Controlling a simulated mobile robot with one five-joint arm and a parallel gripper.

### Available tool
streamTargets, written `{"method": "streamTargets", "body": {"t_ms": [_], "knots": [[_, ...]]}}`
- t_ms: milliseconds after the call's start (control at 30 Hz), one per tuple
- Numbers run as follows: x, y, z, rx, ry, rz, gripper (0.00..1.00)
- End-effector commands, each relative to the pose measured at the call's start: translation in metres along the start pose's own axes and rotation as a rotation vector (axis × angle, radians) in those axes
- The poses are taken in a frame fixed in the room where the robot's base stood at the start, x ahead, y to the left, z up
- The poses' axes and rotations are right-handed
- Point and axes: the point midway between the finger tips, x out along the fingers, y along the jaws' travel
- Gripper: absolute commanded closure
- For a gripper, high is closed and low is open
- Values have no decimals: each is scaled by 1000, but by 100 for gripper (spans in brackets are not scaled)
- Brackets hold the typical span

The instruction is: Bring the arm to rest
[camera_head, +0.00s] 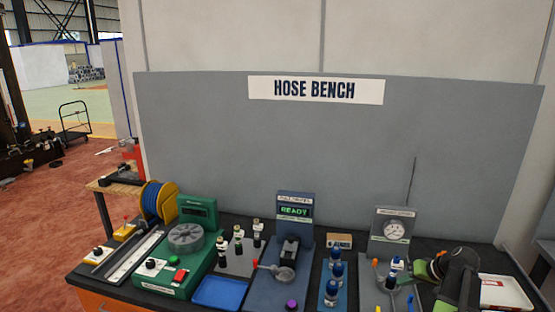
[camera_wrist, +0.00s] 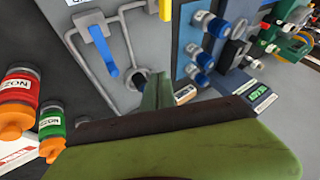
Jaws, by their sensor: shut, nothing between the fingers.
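My gripper (camera_head: 432,268) is at the right part of the bench in the head view, beside the gauge stand (camera_head: 394,229), with my dark arm behind it. In the wrist view the green finger of my gripper (camera_wrist: 157,88) points at a grey panel with bent metal pipes (camera_wrist: 125,45) and a blue lever handle (camera_wrist: 103,48). The gripper is shut and holds nothing. Whether it touches the panel or the dark round fitting by its tip cannot be told. The large green gripper body hides the lower part of the wrist view.
The black bench is crowded. A red bottle (camera_wrist: 18,95) and a green bottle (camera_wrist: 52,125), both orange-capped, lie close in the wrist view. A blue rack (camera_head: 323,292) holds blue-capped fittings left of the gauge stand. Space above the bench is mostly clear.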

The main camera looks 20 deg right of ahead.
Motion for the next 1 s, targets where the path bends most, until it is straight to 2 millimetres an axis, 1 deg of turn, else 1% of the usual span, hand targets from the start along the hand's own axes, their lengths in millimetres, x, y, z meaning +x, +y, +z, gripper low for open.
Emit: {"method": "streamTargets", "body": {"t_ms": [33, 67, 100, 133, 167, 200, 233, 267, 300, 367, 400, 467, 500, 567, 600, 700, 733, 767, 800, 867, 900, 1000], "knots": [[26, -42, -2, -60, -34, -27, 100], [39, -65, -1, -95, -55, -39, 100], [57, -96, 2, -142, -85, -53, 100], [69, -119, 6, -179, -108, -62, 100], [82, -142, 11, -214, -132, -71, 100], [97, -173, 20, -262, -167, -79, 100], [108, -196, 28, -296, -193, -85, 100], [118, -219, 37, -330, -220, -89, 100], [131, -249, 52, -374, -258, -92, 100], [147, -292, 77, -440, -315, -90, 100], [156, -319, 96, -482, -351, -84, 100], [166, -352, 124, -536, -403, -68, 100], [170, -371, 142, -567, -433, -53, 100], [174, -394, 167, -608, -473, -25, 100], [175, -406, 183, -629, -497, -2, 100], [174, -423, 216, -661, -542, 72, 100], [172, -424, 225, -662, -553, 104, 100], [167, -419, 233, -649, -563, 152, 100], [161, -404, 232, -607, -564, 216, 100], [154, -389, 231, -552, -564, 288, 100], [153, -385, 230, -522, -562, 318, 100], [152, -385, 230, -475, -561, 339, 100]]}}
